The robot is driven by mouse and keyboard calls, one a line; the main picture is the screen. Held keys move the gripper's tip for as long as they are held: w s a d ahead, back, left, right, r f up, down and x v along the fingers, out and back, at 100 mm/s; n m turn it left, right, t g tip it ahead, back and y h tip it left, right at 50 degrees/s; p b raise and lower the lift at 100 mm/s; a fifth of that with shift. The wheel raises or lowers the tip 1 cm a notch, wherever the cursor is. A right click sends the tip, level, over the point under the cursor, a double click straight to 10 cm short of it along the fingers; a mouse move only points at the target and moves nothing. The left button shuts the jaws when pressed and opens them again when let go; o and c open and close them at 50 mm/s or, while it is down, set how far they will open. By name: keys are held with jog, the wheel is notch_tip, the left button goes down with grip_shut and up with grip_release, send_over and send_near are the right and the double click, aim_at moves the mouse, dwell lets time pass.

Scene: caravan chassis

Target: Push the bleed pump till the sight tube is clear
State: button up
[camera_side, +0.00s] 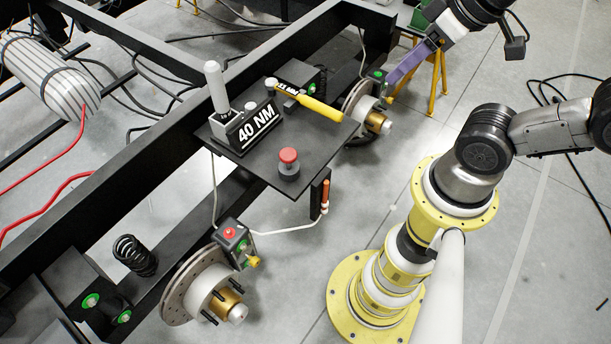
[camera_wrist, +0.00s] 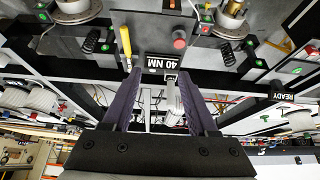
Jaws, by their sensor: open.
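The bleed pump, a red-topped round button on a dark base (camera_side: 288,158), stands on a black plate (camera_side: 318,150). It also shows in the wrist view (camera_wrist: 179,41). The sight tube (camera_side: 325,192) is a small upright tube beside a black bracket below the plate's front edge. It looks orange-brown along its length with a pale lower end. My gripper (camera_side: 390,84) has purple fingers and hangs at the upper right, apart from the pump and plate. In the wrist view its fingers (camera_wrist: 159,75) are spread, with nothing held between them.
A "40 NM" block (camera_side: 255,128) with a white-grey upright handle (camera_side: 216,88) and a yellow-handled wrench (camera_side: 318,106) share the plate. Brake discs (camera_side: 192,287) flank the black chassis frame (camera_side: 100,195). A pale hose (camera_side: 285,230) runs from the tube toward the near caliper (camera_side: 235,240).

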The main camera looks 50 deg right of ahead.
grip_shut()
dwell(1.4)
